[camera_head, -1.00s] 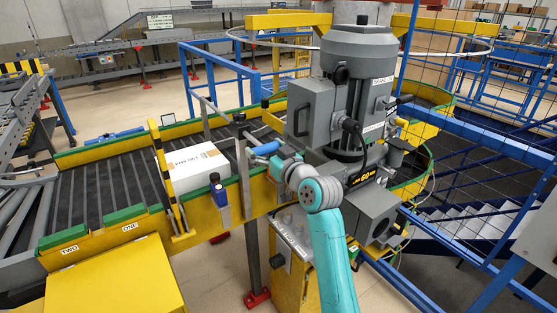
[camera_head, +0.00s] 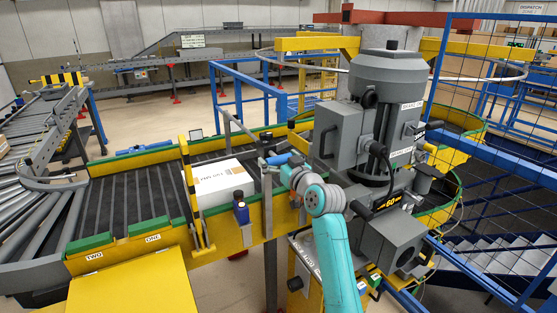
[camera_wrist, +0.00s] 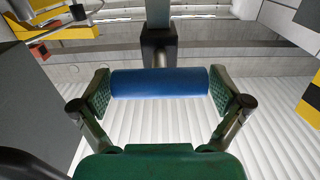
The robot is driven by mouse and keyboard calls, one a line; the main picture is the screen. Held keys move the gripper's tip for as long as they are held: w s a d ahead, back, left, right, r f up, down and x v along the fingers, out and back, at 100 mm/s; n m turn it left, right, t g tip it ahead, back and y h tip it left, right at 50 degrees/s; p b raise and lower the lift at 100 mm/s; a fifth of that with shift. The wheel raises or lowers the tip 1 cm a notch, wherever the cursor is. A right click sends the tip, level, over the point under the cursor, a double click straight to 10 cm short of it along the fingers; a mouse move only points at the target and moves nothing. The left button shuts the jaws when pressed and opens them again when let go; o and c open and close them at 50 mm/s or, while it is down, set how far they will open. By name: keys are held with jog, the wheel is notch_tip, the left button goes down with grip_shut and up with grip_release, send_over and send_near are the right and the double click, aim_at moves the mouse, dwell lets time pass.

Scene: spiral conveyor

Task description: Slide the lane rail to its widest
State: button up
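The lane rail's blue cylindrical handle (camera_wrist: 160,83) lies crosswise between my gripper's (camera_wrist: 160,92) two green-padded fingers in the wrist view. The pads meet its two ends, with no clear gap. A black block (camera_wrist: 158,47) and a grey bar stand behind the handle. In the head view the handle (camera_head: 277,159) shows beside the near side wall of the conveyor, and my gripper (camera_head: 287,168) reaches it from the right. The rail itself is mostly hidden there by my gripper and the grey machinery.
A white carton (camera_head: 222,186) sits on the dark roller lane (camera_head: 130,190), left of the handle. A yellow-black post (camera_head: 188,190) stands beside it. The large grey motor unit (camera_head: 380,130) is close on the right, with blue mesh fencing (camera_head: 490,150) beyond.

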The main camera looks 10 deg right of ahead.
jog(key=v, duration=1.2)
jog(key=shift+f, duration=0.1)
jog(key=s+d+f+m+g+h, duration=0.15)
jog(key=s+f+m+h, duration=0.25)
jog(key=s+f, duration=2.1)
jog(key=s+f+h, duration=0.1)
jog(key=s+f, duration=0.1)
jog(key=s, duration=0.6)
jog(key=s+f+h, duration=0.1)
jog(key=s+f, duration=0.2)
jog(key=s, duration=0.5)
jog(key=r+v, duration=0.2)
jog(key=v, duration=1.6)
jog(key=shift+w+d+g, duration=0.15)
jog(key=shift+d+g, duration=0.2)
jog(key=shift+g, duration=0.1)
